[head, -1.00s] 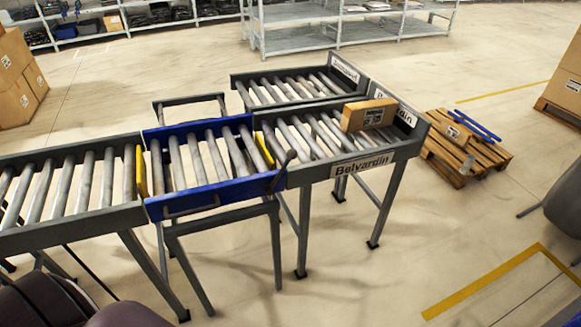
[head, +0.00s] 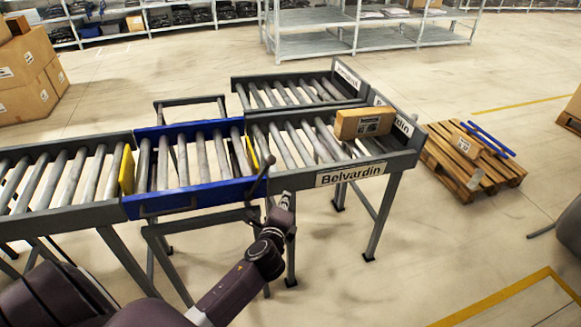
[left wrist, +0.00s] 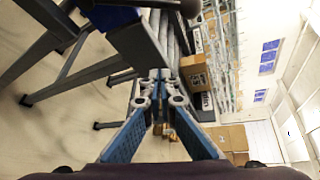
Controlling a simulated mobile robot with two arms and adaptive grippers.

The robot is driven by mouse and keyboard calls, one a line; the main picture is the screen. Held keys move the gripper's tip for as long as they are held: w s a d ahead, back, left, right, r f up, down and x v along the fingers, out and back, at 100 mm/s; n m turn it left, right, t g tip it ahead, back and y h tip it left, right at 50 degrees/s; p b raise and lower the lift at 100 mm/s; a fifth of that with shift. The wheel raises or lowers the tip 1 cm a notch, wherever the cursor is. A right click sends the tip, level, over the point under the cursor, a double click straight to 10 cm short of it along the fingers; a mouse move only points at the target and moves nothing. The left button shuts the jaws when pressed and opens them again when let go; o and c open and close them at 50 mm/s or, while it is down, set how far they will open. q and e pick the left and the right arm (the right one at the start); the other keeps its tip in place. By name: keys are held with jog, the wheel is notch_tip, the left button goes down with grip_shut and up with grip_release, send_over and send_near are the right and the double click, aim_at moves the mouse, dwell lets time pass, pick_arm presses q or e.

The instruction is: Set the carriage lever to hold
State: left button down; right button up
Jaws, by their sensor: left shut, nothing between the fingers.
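The carriage is a blue-framed roller section (head: 195,200) between two grey conveyors in the head view. Its dark lever (head: 260,174) stands at the front right corner, tilted up and to the right, with a rounded knob at the top. My left gripper (head: 287,197) is just right of and slightly below the lever in the head view, apart from it as far as I can tell. In the left wrist view the gripper's blue fingers (left wrist: 158,76) are shut and empty. A dark round knob (left wrist: 190,8) and part of the blue frame (left wrist: 112,16) show at the top edge there. My right gripper is not in view.
A grey conveyor with a "Belvardin" sign (head: 350,175) adjoins on the right and bears a cardboard box (head: 364,123). Another conveyor (head: 62,217) adjoins on the left. A wooden pallet (head: 470,165) lies to the right. The floor in front is clear.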

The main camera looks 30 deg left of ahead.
aim_at(260, 177)
pick_arm(q)
jog(key=w+a+r+t+p, duration=0.1)
jog(key=w+a+r+p, duration=0.1)
jog(key=w+a, duration=0.5)
jog(key=shift+w+r+m+p, duration=0.3)
jog(key=shift+r+p, duration=0.05)
jog(key=shift+r, duration=0.5)
dwell(0.4)
jog(key=shift+s, duration=0.1)
